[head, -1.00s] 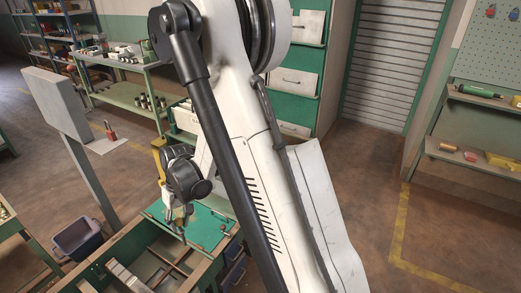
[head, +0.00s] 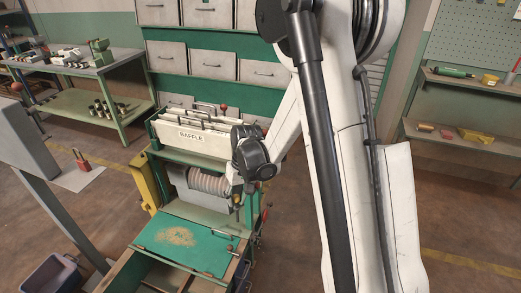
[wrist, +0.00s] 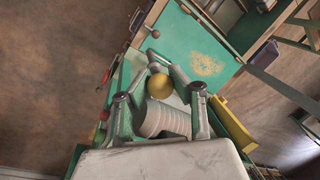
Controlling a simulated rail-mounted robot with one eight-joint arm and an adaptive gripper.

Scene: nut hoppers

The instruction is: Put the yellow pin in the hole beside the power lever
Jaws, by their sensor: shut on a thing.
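My gripper (head: 238,200) hangs at the right front of the green machine (head: 200,215), by its ribbed grey cylinder (head: 210,183). In the wrist view my gripper (wrist: 174,76) is closed around a round yellow knob (wrist: 159,86), which looks like the head of the yellow pin. The pin's shaft is hidden. In the wrist view, a red-handled lever (wrist: 107,74) and a green knob (wrist: 100,116) sit along the machine's edge. I cannot tell which lever is the power lever, and the hole is not visible.
A white box labelled BAFFLE (head: 191,137) tops the machine. Tan grains (head: 175,236) lie on its green tray (head: 150,243). A yellow part (head: 146,184) stands at its left side. A grey post (head: 55,200) is at the left. Open floor (head: 300,240) lies to the right.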

